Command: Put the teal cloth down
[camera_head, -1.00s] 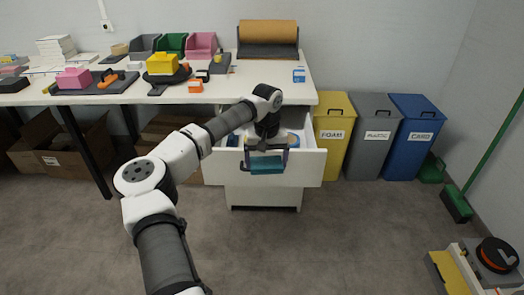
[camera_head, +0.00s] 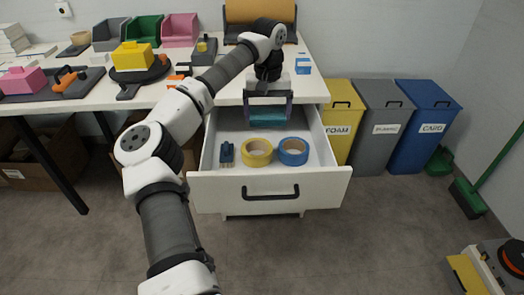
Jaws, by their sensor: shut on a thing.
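The teal cloth (camera_head: 265,122) is a folded, flat piece held between the fingers of my gripper (camera_head: 267,108). My gripper is shut on it, pointing down, above the back part of the open drawer (camera_head: 270,194) and just in front of the table's front edge. The cloth partly hides the drawer's back. I cannot tell whether the cloth touches anything below it.
The drawer holds yellow tape (camera_head: 257,152), blue tape (camera_head: 293,151) and a small blue item (camera_head: 226,154). The white table (camera_head: 312,88) carries pink, green and grey bins, a brown roll (camera_head: 262,10) and blocks. Yellow, grey and blue bins (camera_head: 415,128) stand at the right.

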